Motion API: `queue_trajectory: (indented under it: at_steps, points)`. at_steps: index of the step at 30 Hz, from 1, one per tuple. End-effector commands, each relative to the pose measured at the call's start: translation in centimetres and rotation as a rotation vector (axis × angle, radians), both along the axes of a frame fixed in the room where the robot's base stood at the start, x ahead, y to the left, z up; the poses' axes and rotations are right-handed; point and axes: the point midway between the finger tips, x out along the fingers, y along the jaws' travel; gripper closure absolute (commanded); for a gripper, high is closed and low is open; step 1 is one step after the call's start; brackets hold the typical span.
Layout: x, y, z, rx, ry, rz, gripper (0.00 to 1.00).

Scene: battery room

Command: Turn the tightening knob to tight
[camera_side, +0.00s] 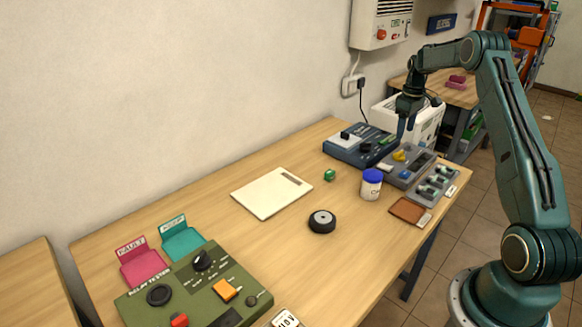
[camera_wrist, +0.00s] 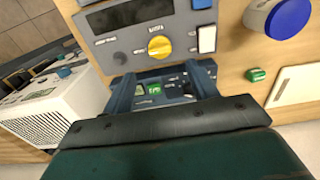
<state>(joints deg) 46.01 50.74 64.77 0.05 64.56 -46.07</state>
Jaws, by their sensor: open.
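A yellow knob (camera_side: 399,155) sits on a grey panel unit (camera_side: 420,174) at the right end of the table. In the wrist view the yellow knob (camera_wrist: 159,47) has small labels around it, too blurred to read; I cannot tell for sure that it is the tightening knob. The panel also has a dark display (camera_wrist: 125,14), a white switch (camera_wrist: 206,39) and a blue button (camera_wrist: 201,4). My gripper (camera_side: 404,132) is open and empty, pointing down above the units near the yellow knob. In the wrist view its fingers (camera_wrist: 162,86) are spread, apart from the knob.
A dark blue unit (camera_side: 345,151) stands beside the panel. A blue-lidded jar (camera_side: 371,188), a green piece (camera_side: 329,175), a brown pad (camera_side: 406,210) and a black wheel (camera_side: 322,221) lie nearby. An olive control box (camera_side: 190,285) is at front left. Mid-table is mostly clear around a white board (camera_side: 266,197).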

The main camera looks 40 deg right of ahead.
Motion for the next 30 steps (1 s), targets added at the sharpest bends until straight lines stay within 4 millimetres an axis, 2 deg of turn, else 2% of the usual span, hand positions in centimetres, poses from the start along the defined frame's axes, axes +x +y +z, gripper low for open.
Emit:
queue_trajectory:
  at_steps: [9,15,21,29,30]
  points:
    - [0.0,0.0,-4.9,0.001,0.001,0.000,0.41]
    - [0.0,0.0,-7.0,0.001,0.001,0.000,0.41]
    - [0.0,0.0,-7.9,-0.001,0.000,0.000,0.41]
    - [0.0,0.0,-8.0,-0.001,0.000,0.000,0.41]
    - [0.0,0.0,-8.0,-0.001,0.000,0.000,0.45]
